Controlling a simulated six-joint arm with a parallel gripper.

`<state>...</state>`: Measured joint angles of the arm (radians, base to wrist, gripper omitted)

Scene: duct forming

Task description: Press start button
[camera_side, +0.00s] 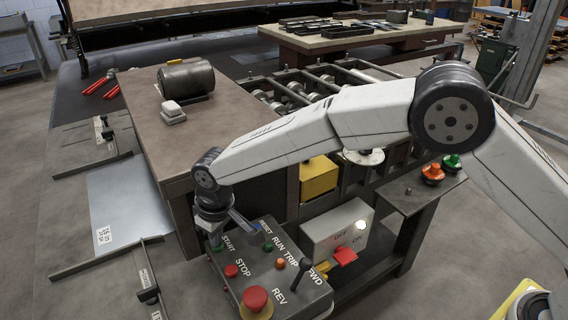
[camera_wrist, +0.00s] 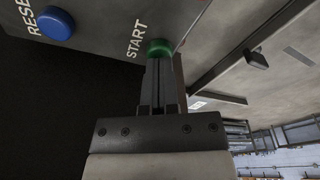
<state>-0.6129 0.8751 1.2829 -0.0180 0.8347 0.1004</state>
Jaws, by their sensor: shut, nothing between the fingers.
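The control box (camera_side: 262,284) stands at the lower middle of the side view, with labels for start, stop, reset and others. The green start button (camera_wrist: 159,47) shows in the wrist view beside the word START. In the side view it sits near the box's upper left corner (camera_side: 217,247). My gripper (camera_wrist: 159,62) is shut and empty, its fingertips right at the start button and covering part of it. I cannot tell whether they touch it or whether the button is pressed in. The blue reset button (camera_wrist: 56,24) is to the left in the wrist view.
A red stop button (camera_side: 231,270) and a large red mushroom button (camera_side: 255,299) sit on the same panel. A black lever (camera_side: 301,272) stands at its right. A grey switch box (camera_side: 338,232) is behind. A workbench (camera_side: 160,130) stands close behind the box.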

